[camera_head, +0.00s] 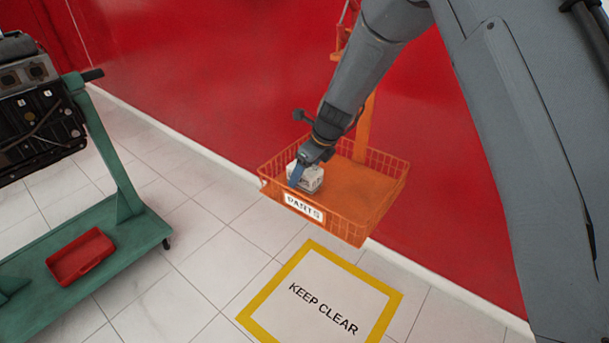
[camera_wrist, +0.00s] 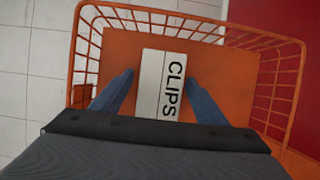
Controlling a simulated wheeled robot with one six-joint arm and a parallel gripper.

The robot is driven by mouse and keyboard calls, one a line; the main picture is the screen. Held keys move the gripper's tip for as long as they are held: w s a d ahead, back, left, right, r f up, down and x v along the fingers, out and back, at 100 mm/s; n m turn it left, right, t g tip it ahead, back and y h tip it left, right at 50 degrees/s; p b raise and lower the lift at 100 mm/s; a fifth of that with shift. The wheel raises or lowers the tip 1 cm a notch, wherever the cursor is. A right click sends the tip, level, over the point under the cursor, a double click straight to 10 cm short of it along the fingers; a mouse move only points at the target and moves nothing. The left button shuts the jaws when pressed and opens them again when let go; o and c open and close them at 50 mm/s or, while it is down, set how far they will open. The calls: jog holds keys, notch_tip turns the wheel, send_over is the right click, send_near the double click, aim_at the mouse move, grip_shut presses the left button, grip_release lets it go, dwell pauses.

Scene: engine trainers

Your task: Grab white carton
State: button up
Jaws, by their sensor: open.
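The white carton (camera_head: 309,179) sits in the left part of an orange wire basket (camera_head: 373,228) that bears a PARTS label. In the wrist view the carton (camera_wrist: 151,84) shows its top with the word CLIPS, lying on the orange basket floor. My gripper (camera_head: 298,172) reaches down into the basket at the carton. In the wrist view my gripper (camera_wrist: 157,88) is open, with one blue finger on each side of the carton. A gap shows between the carton and each finger.
The basket's wire rim (camera_wrist: 190,16) surrounds the carton. A red wall (camera_head: 220,80) stands behind the basket. A green engine stand (camera_head: 115,250) with a red tray (camera_head: 80,256) is at the left. A yellow-bordered KEEP CLEAR floor marking (camera_head: 322,295) lies in front, empty.

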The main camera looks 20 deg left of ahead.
jog(key=shift+c, duration=0.2)
jog(key=c, duration=1.3)
jog(key=shift+r, duration=0.1)
